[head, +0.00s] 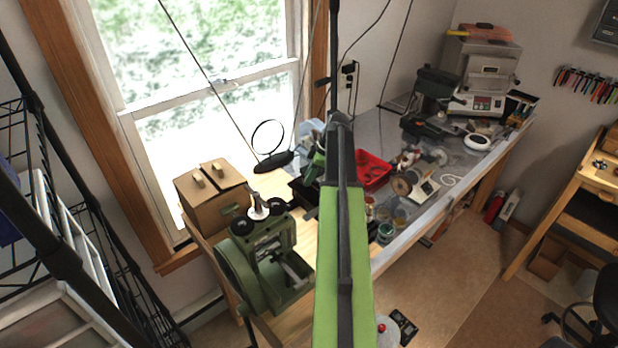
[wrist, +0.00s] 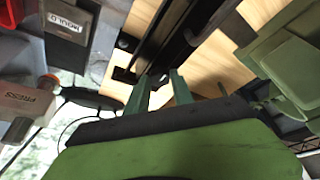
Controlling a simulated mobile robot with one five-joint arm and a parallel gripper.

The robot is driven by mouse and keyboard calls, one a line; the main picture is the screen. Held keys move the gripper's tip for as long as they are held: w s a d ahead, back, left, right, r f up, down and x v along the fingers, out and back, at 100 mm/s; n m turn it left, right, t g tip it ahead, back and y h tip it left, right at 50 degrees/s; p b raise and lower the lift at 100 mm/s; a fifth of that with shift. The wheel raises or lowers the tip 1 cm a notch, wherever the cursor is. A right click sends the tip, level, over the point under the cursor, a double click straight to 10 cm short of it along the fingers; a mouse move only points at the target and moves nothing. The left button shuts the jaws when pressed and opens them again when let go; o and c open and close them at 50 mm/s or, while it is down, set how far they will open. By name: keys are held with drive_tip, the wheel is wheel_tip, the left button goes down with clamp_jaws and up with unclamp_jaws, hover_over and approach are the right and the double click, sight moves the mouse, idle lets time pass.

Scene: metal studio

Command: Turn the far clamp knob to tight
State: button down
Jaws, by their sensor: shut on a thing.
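My gripper (wrist: 160,82) shows in the wrist view as two green fingers with a gap between them. The fingertips are at the end of a black clamp rail (wrist: 174,30) over pale wood. They are shut on a small dark part there, which looks like the clamp knob; it is mostly hidden, and its turn angle cannot be read. In the head view my green arm covers the middle, and the gripper end (head: 314,165) is partly hidden beside a dark fixture (head: 302,192) on the bench.
A green machine with black knobs (head: 262,258) stands at the bench's near left, beside a cardboard box (head: 212,196). A red tray (head: 373,170) and several small items lie right of my arm.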

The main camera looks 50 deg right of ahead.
drive_tip(key=m, duration=0.2)
drive_tip(key=m+h, duration=0.1)
drive_tip(key=m, duration=0.1)
drive_tip(key=m+t+h, duration=0.1)
drive_tip(key=shift+s+a+m, duration=0.2)
drive_tip(key=shift+a+m, duration=0.1)
drive_tip(key=shift+m, duration=0.1)
drive_tip(key=m+h, duration=0.1)
drive_tip(key=m, duration=0.1)
drive_tip(key=m+h, duration=0.1)
drive_tip(key=m, duration=0.2)
drive_tip(key=shift+a, duration=0.2)
drive_tip(key=m+h, duration=0.1)
drive_tip(key=m, duration=0.2)
drive_tip(key=m+g+h, duration=0.1)
drive_tip(key=m, duration=0.1)
drive_tip(key=shift+w+a+m, duration=0.15)
drive_tip(key=shift+w+m, duration=0.05)
drive_tip(key=shift+m, duration=0.2)
drive_tip(key=m+g, duration=0.1)
drive_tip(key=m, duration=0.2)
drive_tip(key=m+g+h, duration=0.1)
drive_tip(key=m, duration=0.1)
drive_tip(key=shift+w+a+m, duration=0.1)
drive_tip(key=shift+w+m, duration=0.1)
drive_tip(key=shift+m, duration=0.2)
drive_tip(key=c, duration=1.1)
unclamp_jaws()
